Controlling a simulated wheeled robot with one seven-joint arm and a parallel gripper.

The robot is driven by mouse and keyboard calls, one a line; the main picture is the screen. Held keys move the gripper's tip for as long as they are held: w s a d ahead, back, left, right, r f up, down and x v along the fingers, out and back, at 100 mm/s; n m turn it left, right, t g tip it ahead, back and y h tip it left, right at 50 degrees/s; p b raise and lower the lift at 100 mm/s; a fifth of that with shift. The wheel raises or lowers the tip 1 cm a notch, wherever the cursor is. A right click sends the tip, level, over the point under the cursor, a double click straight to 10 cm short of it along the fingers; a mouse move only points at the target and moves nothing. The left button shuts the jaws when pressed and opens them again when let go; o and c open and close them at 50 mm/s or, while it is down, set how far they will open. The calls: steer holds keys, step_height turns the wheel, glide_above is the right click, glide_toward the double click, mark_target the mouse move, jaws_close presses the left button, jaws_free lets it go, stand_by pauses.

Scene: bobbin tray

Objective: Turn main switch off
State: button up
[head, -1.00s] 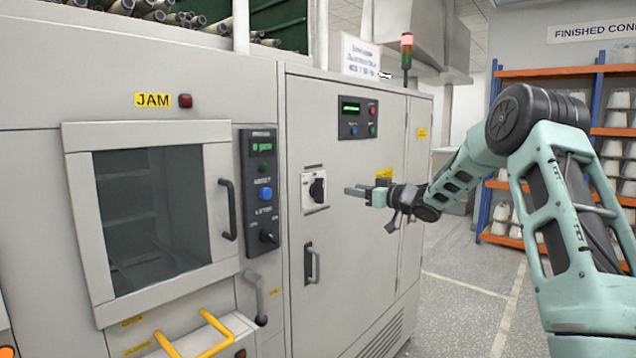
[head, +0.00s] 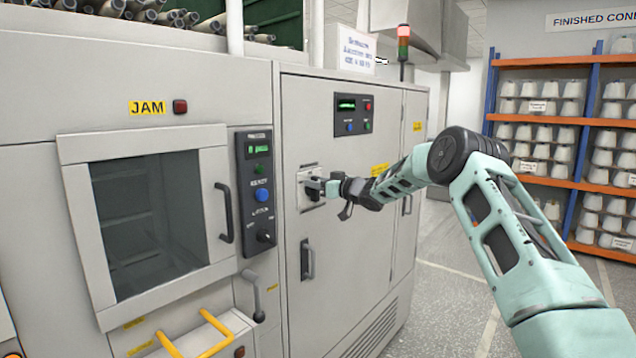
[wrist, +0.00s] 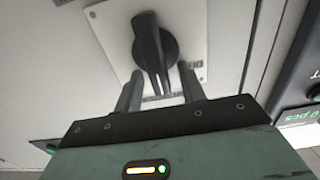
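The main switch is a black rotary knob (wrist: 154,50) on a light square plate (wrist: 108,22), mounted on the grey cabinet door. In the head view the plate (head: 305,204) shows beside my gripper (head: 325,188), which covers most of the knob. In the wrist view my gripper (wrist: 160,90) is open, with one finger on each side of the knob's handle. The handle's white mark points toward the gripper. A small gap shows on the left; I cannot tell whether the right finger touches the handle.
A control panel (head: 353,115) with small buttons sits above the switch, and a door handle (head: 307,260) below it. A dark panel (head: 256,190) with a blue button and another knob stands to the left. Open floor (head: 440,310) lies to the right.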

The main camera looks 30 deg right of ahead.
mark_target(304, 189)
jaws_close()
steer(key=shift+f+n+b, duration=0.15)
steer(key=shift+n+b, duration=0.15)
steer(key=shift+b, duration=0.15)
steer(key=n+b, duration=0.2)
steer(key=b, duration=0.1)
steer(key=a+n+b, duration=0.1)
steer(key=shift+s+f+n+b, duration=0.15)
steer(key=shift+f+n+b, duration=0.1)
steer(key=shift+n+b, duration=0.1)
steer(key=n+b, duration=0.3)
steer(key=a+f+n+b, duration=0.1)
steer(key=n+b, duration=0.6)
steer(key=b, duration=0.1)
steer(key=shift+s+a+f+n, duration=0.15)
steer(key=shift+s+f+n, duration=0.1)
steer(key=shift+f+n+b, duration=0.2)
steer(key=shift+n+b, duration=1.3)
steer(key=shift+b, duration=0.05)
